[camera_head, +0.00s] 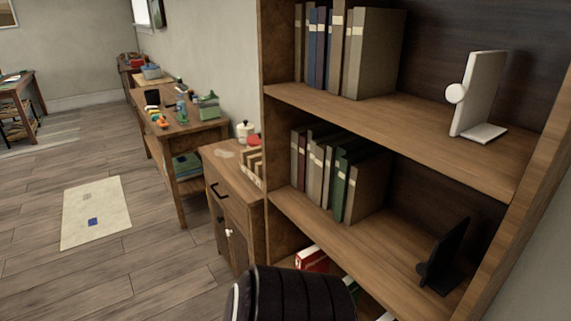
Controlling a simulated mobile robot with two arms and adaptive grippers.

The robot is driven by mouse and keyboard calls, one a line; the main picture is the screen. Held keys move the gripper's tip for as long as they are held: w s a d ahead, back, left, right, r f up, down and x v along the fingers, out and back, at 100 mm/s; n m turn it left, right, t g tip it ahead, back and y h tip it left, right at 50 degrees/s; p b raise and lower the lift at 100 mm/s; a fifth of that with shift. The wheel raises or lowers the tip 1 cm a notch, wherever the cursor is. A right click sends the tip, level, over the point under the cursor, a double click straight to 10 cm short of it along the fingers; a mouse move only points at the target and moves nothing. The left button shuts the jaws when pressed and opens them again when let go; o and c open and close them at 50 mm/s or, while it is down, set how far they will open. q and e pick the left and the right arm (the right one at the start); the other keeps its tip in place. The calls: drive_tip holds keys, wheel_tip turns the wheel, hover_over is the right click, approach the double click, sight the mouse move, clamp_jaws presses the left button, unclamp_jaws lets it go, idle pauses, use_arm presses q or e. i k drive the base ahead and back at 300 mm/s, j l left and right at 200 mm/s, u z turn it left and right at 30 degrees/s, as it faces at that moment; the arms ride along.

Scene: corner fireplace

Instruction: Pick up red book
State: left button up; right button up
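A red book (312,258) with some white on it lies low in the bookcase, below the shelf with the green-spined book. Only its upper part shows. A dark, ribbed, rounded shape at the bottom edge of the head view covers the area just below it. No fingers of my left or right gripper can be seen.
The bookcase (392,235) holds rows of books (325,168) and two bookends, one white (483,95) and one black (446,258). A wooden cabinet (232,190) stands beside it. A cluttered table (184,128) is further back. The floor on the left is open, with a pale mat (110,205).

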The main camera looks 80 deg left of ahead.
sight(313, 259)
drive_tip(key=u, duration=0.5)
drive_tip(key=j+u, duration=0.1)
drive_tip(key=u, duration=1.35)
drive_tip(key=j+u, duration=0.1)
drive_tip(key=u, duration=0.4)
drive_tip(key=i+j+z, duration=0.15)
drive_tip(key=j, duration=0.4)
drive_tip(key=i+j+z, duration=0.15)
drive_tip(key=j, duration=0.45)
drive_tip(key=i+j+z, duration=0.15)
drive_tip(key=j, duration=0.45)
drive_tip(key=j+z, duration=0.15)
drive_tip(key=j, duration=0.45)
